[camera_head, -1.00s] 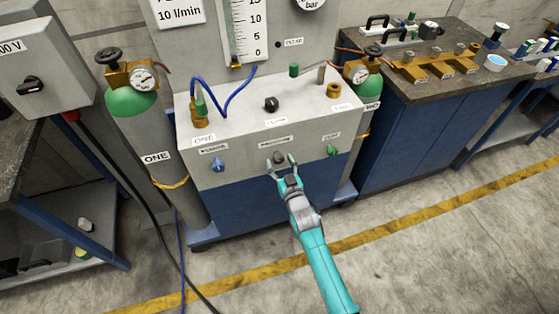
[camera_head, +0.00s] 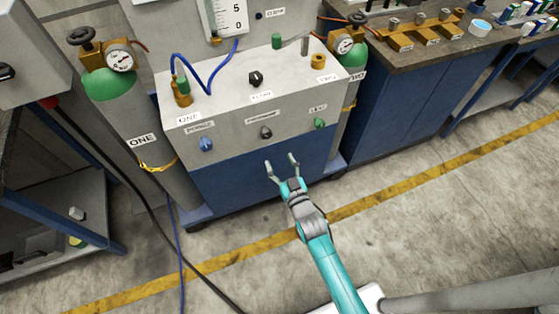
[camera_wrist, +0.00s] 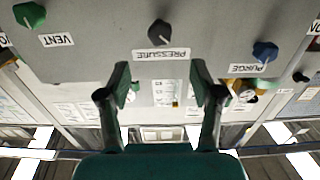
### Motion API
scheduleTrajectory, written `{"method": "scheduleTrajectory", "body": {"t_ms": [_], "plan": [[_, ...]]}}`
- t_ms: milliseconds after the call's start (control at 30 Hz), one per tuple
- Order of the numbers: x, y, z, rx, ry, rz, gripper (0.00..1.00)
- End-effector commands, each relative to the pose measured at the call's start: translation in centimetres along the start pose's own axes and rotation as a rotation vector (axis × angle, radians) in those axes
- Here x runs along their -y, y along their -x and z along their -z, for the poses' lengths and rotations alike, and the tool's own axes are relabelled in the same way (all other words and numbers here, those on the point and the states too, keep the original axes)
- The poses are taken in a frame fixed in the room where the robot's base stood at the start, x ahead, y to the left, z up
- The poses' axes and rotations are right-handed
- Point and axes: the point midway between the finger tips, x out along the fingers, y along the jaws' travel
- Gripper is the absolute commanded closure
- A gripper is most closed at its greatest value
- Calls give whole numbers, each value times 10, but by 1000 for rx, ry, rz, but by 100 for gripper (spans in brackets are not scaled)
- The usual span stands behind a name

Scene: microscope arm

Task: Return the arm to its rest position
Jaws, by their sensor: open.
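My gripper (camera_head: 281,165) is open and empty at the end of my teal arm. In the head view it is in front of the blue lower front of the grey cabinet (camera_head: 240,100), below the dark pressure knob (camera_head: 266,133). In the wrist view, my gripper (camera_wrist: 162,85) has its two fingers spread, with the pressure knob (camera_wrist: 160,33) beyond them and apart from them. The green vent knob (camera_wrist: 29,15) and the blue purge knob (camera_wrist: 265,51) stand on either side in that view.
Green-topped cylinders marked ONE (camera_head: 113,90) and TWO (camera_head: 346,65) flank the cabinet. A black cable (camera_head: 120,190) and a blue hose run down on the left. A workbench (camera_head: 400,100) with brass fittings stands at right. The floor (camera_head: 430,220) in front is open.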

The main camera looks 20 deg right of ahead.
Motion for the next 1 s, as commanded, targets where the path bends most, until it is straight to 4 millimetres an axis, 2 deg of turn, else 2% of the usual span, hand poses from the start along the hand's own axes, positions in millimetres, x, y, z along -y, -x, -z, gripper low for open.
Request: {"method": "scheduleTrajectory", "body": {"t_ms": [367,467,567,767,1000], "plan": [[0,0,0,0,0,0,35],[0,8,-2,5,0,0,35],[0,31,-7,18,0,0,35],[0,107,-13,59,0,0,35],[0,197,-4,109,0,0,35]]}}
